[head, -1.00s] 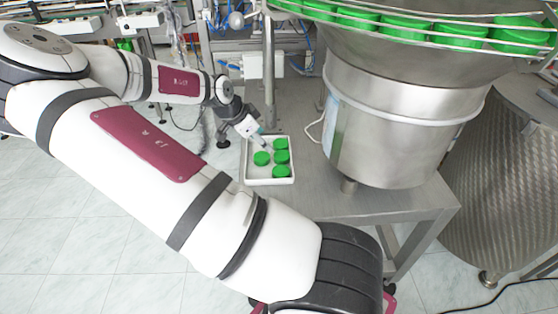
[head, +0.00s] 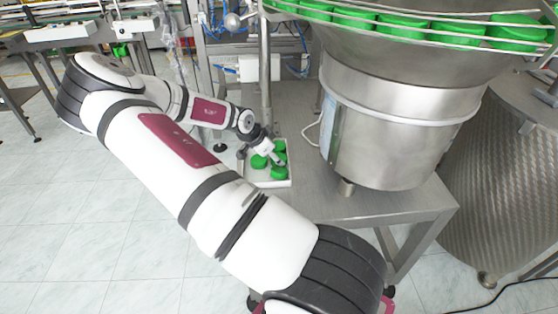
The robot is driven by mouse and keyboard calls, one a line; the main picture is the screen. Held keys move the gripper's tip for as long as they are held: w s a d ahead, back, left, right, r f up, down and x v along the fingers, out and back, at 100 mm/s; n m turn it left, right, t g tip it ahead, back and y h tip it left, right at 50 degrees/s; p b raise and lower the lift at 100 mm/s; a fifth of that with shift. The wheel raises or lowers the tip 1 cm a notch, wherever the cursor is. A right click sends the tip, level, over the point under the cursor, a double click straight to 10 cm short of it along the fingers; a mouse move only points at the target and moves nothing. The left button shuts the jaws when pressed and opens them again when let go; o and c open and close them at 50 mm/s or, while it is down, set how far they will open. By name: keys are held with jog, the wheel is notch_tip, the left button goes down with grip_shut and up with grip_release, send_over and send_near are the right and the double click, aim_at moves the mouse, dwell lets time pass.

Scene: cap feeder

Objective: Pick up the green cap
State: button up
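Several green caps lie in a white tray (head: 270,184) on the metal table. One cap (head: 259,162) is at the left, one (head: 279,146) at the back and one (head: 278,173) at the front. A further cap at the right is partly covered by my gripper (head: 277,162). My gripper reaches in from the upper left and points down over the tray, close to the right and front caps. Whether it touches a cap, and whether its fingers are open or shut, is too small to tell.
A large steel bowl feeder (head: 395,125) stands on the table (head: 370,205) just right of the tray, with more green caps (head: 400,25) along its rim. A vertical metal post (head: 265,75) rises behind the tray.

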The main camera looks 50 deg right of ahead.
jog(key=shift+x, duration=0.95)
jog(key=shift+a+f, duration=0.1)
jog(key=shift+a, duration=0.1)
jog(key=c, duration=0.4)
jog(key=shift+r, duration=0.4)
jog(key=r, duration=0.3)
jog(key=shift+s+a, duration=0.15)
jog(key=shift+s, duration=0.1)
jog(key=s+a, duration=0.3)
jog(key=s, duration=0.1)
jog(key=s+a+r+b, duration=0.1)
jog(key=s+a, duration=0.1)
jog(key=s, duration=0.2)
jog(key=s+a, duration=0.3)
jog(key=s, duration=0.1)
jog(key=shift+s+a+r+b, duration=0.15)
jog(key=shift+s+a+b, duration=0.15)
jog(key=shift+s+b, duration=0.1)
